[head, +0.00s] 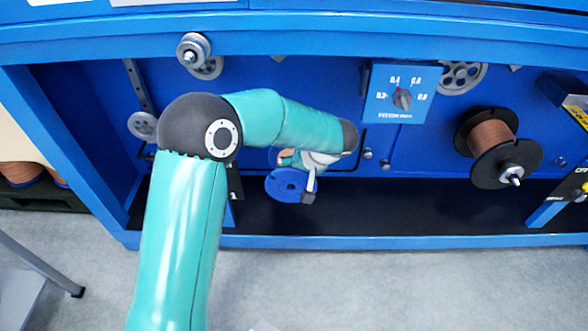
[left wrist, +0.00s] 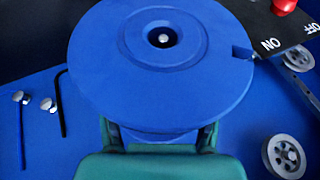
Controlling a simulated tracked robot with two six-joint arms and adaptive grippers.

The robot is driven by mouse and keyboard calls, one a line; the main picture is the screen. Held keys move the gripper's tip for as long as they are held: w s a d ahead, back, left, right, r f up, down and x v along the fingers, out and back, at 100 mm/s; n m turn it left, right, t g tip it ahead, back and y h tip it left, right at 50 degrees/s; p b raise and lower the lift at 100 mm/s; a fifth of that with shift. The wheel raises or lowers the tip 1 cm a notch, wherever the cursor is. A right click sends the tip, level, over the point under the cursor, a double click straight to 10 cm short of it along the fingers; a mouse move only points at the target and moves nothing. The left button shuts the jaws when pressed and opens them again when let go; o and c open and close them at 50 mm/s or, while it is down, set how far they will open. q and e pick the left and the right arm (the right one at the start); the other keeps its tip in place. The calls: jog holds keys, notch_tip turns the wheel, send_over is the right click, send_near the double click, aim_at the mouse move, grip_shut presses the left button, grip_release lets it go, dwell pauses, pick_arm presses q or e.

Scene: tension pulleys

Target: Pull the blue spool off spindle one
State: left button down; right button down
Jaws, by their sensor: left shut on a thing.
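The blue spool (head: 284,184) is low in the bay of the blue machine, near the plate marked 1 (head: 234,190). Its round flange fills the upper middle of the left wrist view (left wrist: 110,60). A bright round tip, apparently spindle one (left wrist: 163,38), shows inside its centre hole, so the spool looks still around or in line with the spindle. My left gripper (head: 309,180) is shut on the spool. In the left wrist view its fingers (left wrist: 161,137) close behind the flange, and the grip itself is mostly hidden. My right gripper is out of view.
A copper wire spool (head: 491,138) with black flanges stands to the right. A dial box (head: 402,92) sits above and right of the gripper. Grey pulleys (left wrist: 284,156) and a plate with a red button (left wrist: 284,5) are near the spool. The grey floor in front is clear.

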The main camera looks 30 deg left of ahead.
pick_arm(q)
jog(key=shift+s+r+b, duration=0.1)
jog(key=shift+r+b, duration=0.1)
jog(key=shift+b, duration=0.1)
dwell(0.7)
jog(key=shift+s+d, duration=0.1)
jog(key=shift+s, duration=0.05)
jog(key=shift+s+d+f+b, duration=0.1)
jog(key=shift+s+d+b, duration=0.3)
jog(key=shift+s+b, duration=0.3)
jog(key=shift+s+d+b, duration=0.4)
jog(key=shift+s+b, duration=0.05)
jog(key=shift+s, duration=0.2)
dwell(0.5)
jog(key=shift+s+d, duration=0.1)
dwell(0.3)
jog(key=shift+s+d, duration=0.45)
jog(key=shift+s, duration=0.25)
jog(key=shift+s+d, duration=0.4)
jog(key=shift+s, duration=0.3)
jog(key=shift+s+d, duration=0.1)
